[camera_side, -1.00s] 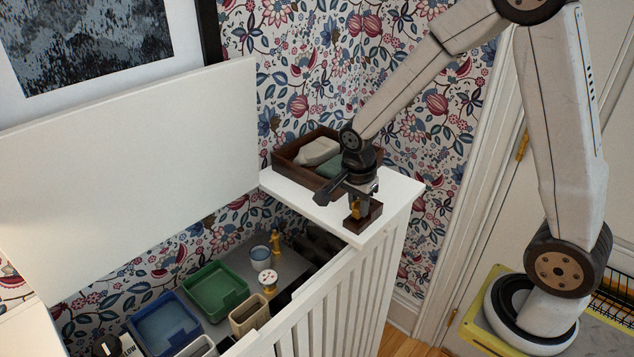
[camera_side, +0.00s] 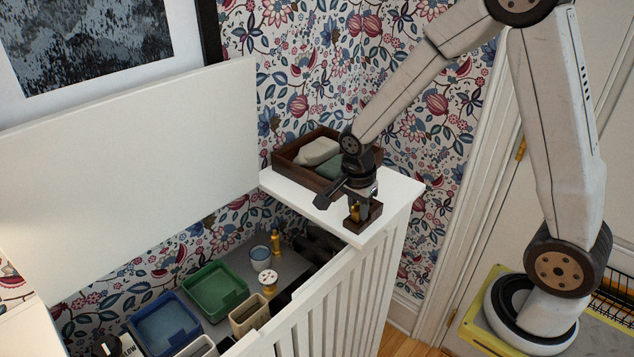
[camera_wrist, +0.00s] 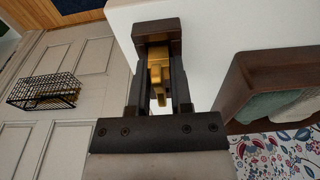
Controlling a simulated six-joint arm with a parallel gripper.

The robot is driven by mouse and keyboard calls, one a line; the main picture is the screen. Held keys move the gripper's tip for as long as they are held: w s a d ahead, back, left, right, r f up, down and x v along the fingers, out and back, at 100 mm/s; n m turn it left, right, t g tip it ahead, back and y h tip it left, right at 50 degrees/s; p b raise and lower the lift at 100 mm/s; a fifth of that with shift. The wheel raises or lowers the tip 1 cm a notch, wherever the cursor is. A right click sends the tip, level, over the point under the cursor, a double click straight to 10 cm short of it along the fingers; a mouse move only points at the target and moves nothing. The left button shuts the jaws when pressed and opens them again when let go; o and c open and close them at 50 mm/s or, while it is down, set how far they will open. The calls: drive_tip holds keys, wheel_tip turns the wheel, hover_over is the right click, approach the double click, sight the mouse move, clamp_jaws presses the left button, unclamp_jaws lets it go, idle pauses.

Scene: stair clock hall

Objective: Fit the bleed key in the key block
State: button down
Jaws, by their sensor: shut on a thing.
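The brass bleed key (camera_wrist: 157,66) is between the fingers of my gripper (camera_wrist: 160,88) in the wrist view. My gripper is shut on it. In the side view my gripper (camera_side: 357,208) points down over the dark wooden key block (camera_side: 364,217), which sits at the front corner of the white shelf. The key block also shows in the wrist view (camera_wrist: 154,30), at the far end of the fingers. The key's lower end is hidden, so I cannot tell whether it is seated in the block.
A dark wooden tray (camera_side: 290,159) with a pale item and a green cloth stands behind my gripper on the white shelf (camera_side: 320,208). Below left, an open cabinet holds a green bin (camera_side: 212,290), a blue bin (camera_side: 165,325), a cup and brass parts. A raised white lid (camera_side: 130,170) stands left.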

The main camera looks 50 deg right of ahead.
drive_tip(key=shift+f, duration=0.35)
drive_tip(key=shift+r, duration=0.3)
drive_tip(key=shift+r, duration=0.35)
drive_tip(key=shift+r, duration=0.1)
idle(0.3)
drive_tip(key=shift+f, duration=0.75)
idle(1.7)
drive_tip(key=shift+r, duration=0.75)
idle(3.4)
